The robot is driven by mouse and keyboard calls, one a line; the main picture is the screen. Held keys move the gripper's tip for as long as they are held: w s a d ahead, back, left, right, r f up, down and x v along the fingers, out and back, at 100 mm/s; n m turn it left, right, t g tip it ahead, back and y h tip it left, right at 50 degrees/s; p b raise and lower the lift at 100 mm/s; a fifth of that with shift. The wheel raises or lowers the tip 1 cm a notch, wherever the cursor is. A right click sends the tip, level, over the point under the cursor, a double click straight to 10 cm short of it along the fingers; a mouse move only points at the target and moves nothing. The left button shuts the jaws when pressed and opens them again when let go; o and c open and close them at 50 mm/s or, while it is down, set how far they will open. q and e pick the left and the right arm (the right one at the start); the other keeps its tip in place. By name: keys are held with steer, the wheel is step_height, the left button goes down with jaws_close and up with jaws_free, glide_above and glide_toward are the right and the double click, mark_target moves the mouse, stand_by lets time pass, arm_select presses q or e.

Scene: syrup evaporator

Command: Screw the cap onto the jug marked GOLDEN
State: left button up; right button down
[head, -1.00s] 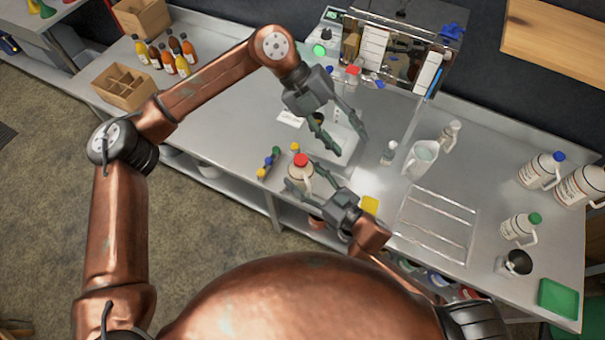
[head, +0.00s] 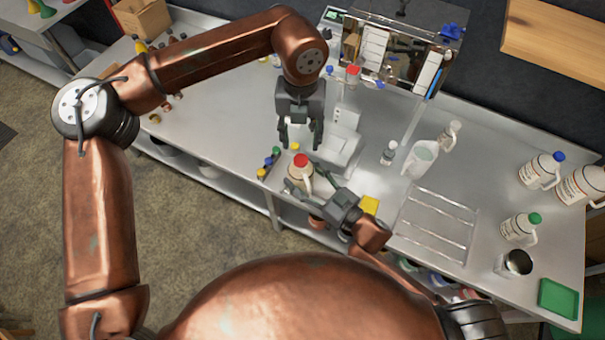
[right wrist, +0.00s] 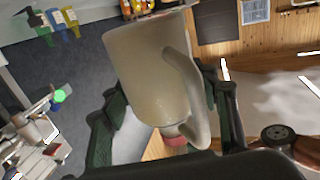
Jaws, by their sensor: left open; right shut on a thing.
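A pale tan jug (head: 299,179) stands at the near edge of the bench with a red cap (head: 301,160) at its mouth. My right gripper (head: 312,190) is shut on the jug's body. In the right wrist view the jug (right wrist: 150,70) shows with its handle to the right and the red cap (right wrist: 175,141) at its neck. No GOLDEN marking is legible, and I cannot tell how tightly the cap sits. My left gripper (head: 300,143) is open and empty, fingers pointing down, just behind and above the cap, seemingly apart from it.
Small coloured-top items (head: 268,165) stand just left of the jug. A white scale-like device (head: 343,140) is behind to the right.

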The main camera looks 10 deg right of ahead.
mark_target(300, 159)
arm_select(q)
step_height(300, 159, down, 7)
steer(key=shift+f, duration=0.15)
stand_by(0.4)
jaws_close()
steer(key=m, duration=0.6)
steer(key=shift+a+m, duration=0.1)
steer(key=shift+m, duration=0.3)
steer(key=m, duration=0.3)
steer(key=shift+w+m, duration=0.1)
steer(key=shift+m, duration=0.3)
steer(key=m, duration=0.3)
steer(key=shift+m, duration=0.4)
steer(key=shift+o, duration=0.3)
jaws_free()
